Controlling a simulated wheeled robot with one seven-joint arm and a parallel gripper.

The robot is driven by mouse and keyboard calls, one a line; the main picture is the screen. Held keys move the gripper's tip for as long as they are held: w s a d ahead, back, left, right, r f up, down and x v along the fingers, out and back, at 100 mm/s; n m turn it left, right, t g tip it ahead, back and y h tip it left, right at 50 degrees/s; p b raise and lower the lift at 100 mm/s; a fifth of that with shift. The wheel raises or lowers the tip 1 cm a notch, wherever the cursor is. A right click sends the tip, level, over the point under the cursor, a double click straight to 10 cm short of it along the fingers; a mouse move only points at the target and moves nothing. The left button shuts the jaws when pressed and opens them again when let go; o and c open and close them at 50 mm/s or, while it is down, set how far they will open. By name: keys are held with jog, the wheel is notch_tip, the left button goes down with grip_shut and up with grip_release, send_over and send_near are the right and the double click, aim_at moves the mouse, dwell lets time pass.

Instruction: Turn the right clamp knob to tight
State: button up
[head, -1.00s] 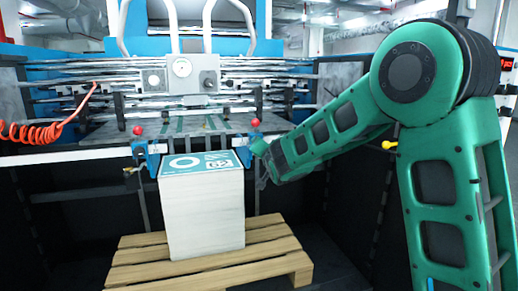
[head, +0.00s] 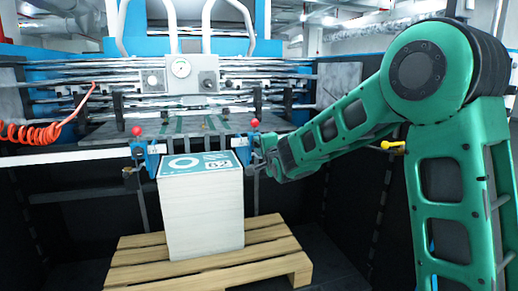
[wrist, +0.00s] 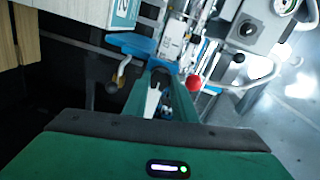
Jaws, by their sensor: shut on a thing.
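The right clamp (head: 243,151) is a blue bracket with a red ball on top, at the right edge of the paper stack (head: 203,215). My gripper (head: 259,165) is at this clamp's right side, at the end of the green arm. In the wrist view my gripper (wrist: 160,75) has its two green fingers close together against a blue clamp part. The gripper is shut on the right clamp knob, which is mostly hidden between the fingers. The knob's angle cannot be read. A red ball (wrist: 194,82) shows just right of the fingertips.
A matching left clamp (head: 145,155) with a red ball stands at the stack's left. The stack stands on a wooden pallet (head: 210,262). A coiled red hose (head: 40,131) hangs at left.

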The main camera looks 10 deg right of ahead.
jog(key=shift+f, duration=0.2)
dwell(0.3)
jog(key=o, duration=1)
jog(key=shift+o, duration=0.2)
jog(key=shift+r, duration=0.1)
jog(key=s, duration=1)
jog(key=shift+s+d+r, duration=0.25)
jog(key=shift+s+d, duration=0.05)
jog(key=shift+d, duration=0.15)
